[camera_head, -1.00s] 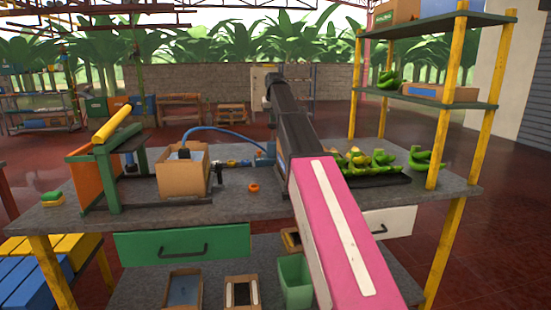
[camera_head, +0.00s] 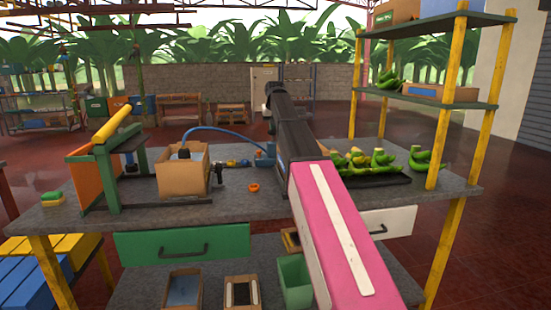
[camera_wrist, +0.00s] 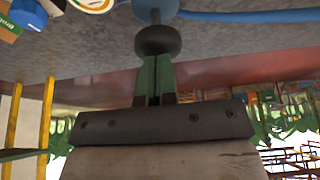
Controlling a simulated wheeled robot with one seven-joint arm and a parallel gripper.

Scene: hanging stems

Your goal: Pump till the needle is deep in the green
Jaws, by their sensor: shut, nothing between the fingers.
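In the wrist view, which is upside down, my gripper (camera_wrist: 156,66) has its green fingers shut together. A dark round knob (camera_wrist: 158,41) on a short stem is right at the fingertips; I cannot tell whether they touch it. A white round dial (camera_wrist: 95,3), probably the gauge, is cut off by the top edge, and its needle cannot be read. In the head view my arm hides my gripper and the knob. A blue hose (camera_head: 222,131) runs from a cardboard box (camera_head: 182,178) toward blue and brass fittings (camera_head: 240,162) beside my arm.
A shelf with yellow posts (camera_head: 440,120) stands at right. A blue knob (camera_wrist: 29,14) is at the wrist view's upper left.

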